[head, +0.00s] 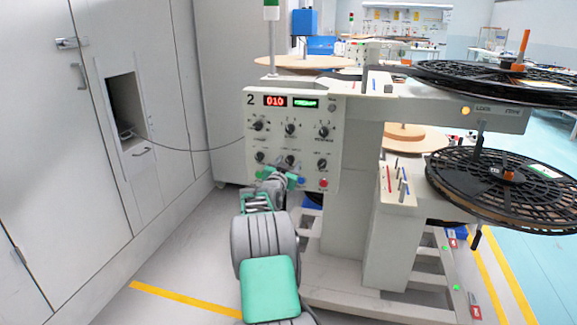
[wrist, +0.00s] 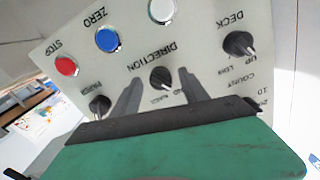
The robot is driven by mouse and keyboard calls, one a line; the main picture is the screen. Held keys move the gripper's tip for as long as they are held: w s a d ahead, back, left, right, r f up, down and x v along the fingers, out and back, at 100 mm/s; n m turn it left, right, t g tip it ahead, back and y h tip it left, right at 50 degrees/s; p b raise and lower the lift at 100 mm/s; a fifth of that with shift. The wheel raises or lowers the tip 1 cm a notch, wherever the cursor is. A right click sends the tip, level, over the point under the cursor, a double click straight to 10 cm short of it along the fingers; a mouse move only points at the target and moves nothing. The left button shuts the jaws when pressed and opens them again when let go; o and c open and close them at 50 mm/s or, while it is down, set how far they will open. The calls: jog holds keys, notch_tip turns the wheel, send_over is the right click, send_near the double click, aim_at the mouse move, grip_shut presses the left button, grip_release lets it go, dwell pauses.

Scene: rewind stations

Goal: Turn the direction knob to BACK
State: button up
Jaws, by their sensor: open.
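The direction knob (wrist: 161,77) is a black knob with a pale pointer, under the upside-down DIRECTION label in the wrist view. Its pointer aims down and slightly right there; the small position labels are partly hidden and too small to read surely. My gripper (wrist: 159,74) is open, its two grey fingers on either side of the knob. I cannot tell whether they touch it. In the head view, my gripper (head: 284,177) is at the lower part of the white control panel (head: 306,146) of station 2, and the direction knob (head: 290,160) is the middle one of the lower row.
The deck knob (wrist: 238,44) and another knob (wrist: 99,106) flank the direction knob. White (wrist: 162,10), blue (wrist: 107,39) and red (wrist: 66,66) buttons are close by. Black reels (head: 505,185) stand out at the right. A thin cable (head: 185,150) runs from the wall cabinet to the panel.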

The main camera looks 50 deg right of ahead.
jog(key=shift+w+d, duration=0.1)
jog(key=shift+d, duration=0.05)
grip_shut()
dwell(0.5)
